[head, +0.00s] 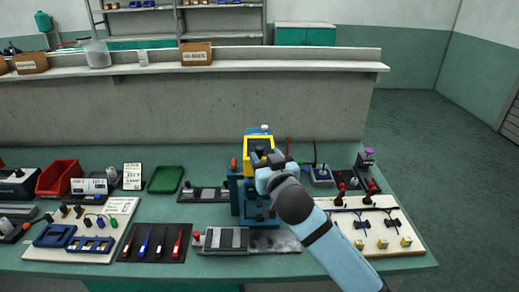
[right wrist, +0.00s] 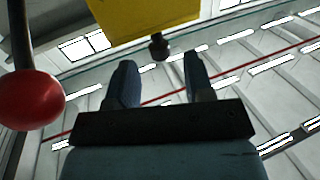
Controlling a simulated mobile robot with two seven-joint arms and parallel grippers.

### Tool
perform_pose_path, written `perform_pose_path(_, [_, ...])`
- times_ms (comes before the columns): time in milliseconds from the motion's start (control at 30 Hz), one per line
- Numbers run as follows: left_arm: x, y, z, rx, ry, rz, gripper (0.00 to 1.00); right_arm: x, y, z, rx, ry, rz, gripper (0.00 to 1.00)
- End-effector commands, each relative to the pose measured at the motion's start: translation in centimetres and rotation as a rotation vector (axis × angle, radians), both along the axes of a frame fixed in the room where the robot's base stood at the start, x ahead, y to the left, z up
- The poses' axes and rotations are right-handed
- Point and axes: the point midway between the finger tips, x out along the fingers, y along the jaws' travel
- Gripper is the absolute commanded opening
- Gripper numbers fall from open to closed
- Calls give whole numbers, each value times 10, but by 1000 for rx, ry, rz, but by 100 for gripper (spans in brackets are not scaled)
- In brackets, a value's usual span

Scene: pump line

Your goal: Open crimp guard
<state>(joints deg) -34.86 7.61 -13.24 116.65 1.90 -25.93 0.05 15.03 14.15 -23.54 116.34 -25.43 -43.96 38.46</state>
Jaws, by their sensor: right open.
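The crimp guard (head: 259,143) is a yellow frame around a dark panel, on the upper front of a blue crimp press (head: 247,205). In the right wrist view the yellow guard (right wrist: 145,15) fills the top, with a small dark knob (right wrist: 158,46) at its lower edge. My right gripper (head: 266,161) is at the guard's lower part, partly hiding it. In the right wrist view its two fingers (right wrist: 160,72) are apart with nothing between them. The knob appears just beyond the fingertips, in line with the gap. I cannot tell whether they touch. My left gripper is out of view.
A lever with a red ball (right wrist: 35,98) is close left of the fingers in the right wrist view. A red bin (head: 59,178), a green tray (head: 165,179) and a screwdriver mat (head: 155,243) lie left of the press. A cable board (head: 375,228) lies right.

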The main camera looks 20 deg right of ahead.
Motion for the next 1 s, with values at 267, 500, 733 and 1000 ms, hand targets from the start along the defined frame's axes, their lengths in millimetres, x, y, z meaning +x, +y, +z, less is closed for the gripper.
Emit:
perform_pose_path(267, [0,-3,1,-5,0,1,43,37,2,0,-2,0,1,48])
perform_pose_path(500, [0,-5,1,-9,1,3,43,43,2,0,0,1,1,48])
perform_pose_path(733, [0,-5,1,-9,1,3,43,43,2,0,0,1,1,27])
perform_pose_path(1000, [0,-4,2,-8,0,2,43,43,2,0,0,1,1,0])
